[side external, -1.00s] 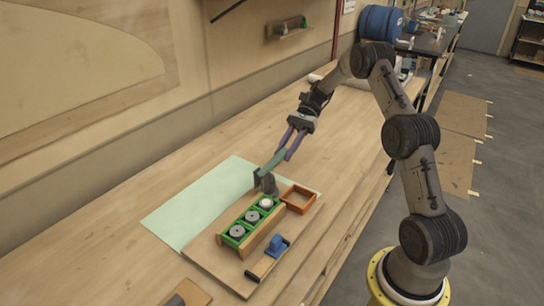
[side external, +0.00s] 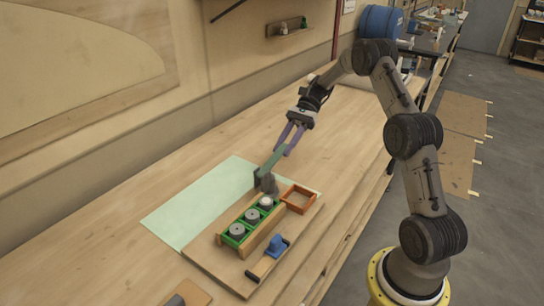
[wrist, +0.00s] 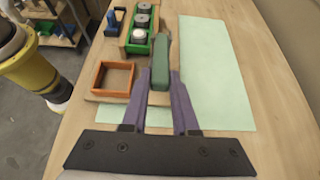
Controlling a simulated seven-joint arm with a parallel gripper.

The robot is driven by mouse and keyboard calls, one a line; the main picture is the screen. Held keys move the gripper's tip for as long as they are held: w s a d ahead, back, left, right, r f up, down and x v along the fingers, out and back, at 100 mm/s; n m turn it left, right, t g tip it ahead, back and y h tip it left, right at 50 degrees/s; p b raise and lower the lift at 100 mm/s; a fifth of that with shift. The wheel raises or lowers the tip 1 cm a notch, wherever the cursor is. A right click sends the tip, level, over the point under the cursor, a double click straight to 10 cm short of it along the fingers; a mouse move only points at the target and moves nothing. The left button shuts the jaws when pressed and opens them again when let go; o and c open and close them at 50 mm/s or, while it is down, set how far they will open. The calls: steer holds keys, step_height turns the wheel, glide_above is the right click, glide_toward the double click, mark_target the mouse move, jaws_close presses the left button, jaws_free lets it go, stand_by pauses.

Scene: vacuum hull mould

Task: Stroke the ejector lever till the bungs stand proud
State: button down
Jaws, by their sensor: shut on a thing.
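The ejector lever is a green bar (side external: 271,160) rising at a slant from a dark grey pivot block (side external: 266,183) at the far end of the hull mould. My gripper (side external: 284,149) has purple fingers, one on each side of the lever's upper end, and is shut on it. The lever also shows between the fingers in the wrist view (wrist: 160,62). Three round bungs sit in a row in the green-framed mould (side external: 223,238): two grey ones (side external: 237,231) (side external: 252,216) and a paler one (side external: 266,202) nearest the lever. Their exact height above the mould is too small to judge.
An empty orange open tray (side external: 298,210) sits right of the lever. A blue-topped tool (side external: 277,246) lies along the board's front right. A pale green sheet (side external: 180,215) covers bench to the left.

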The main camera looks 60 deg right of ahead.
steer(key=shift+r, duration=0.1)
steer(key=shift+a+r, duration=0.25)
steer(key=shift+r, duration=0.25)
steer(key=shift+a+r, duration=0.2)
steer(key=shift+r, duration=0.3)
steer(key=c, duration=0.6)
jaws_free()
steer(key=shift+f, duration=0.1)
steer(key=d+f, duration=0.1)
steer(key=d, duration=0.6)
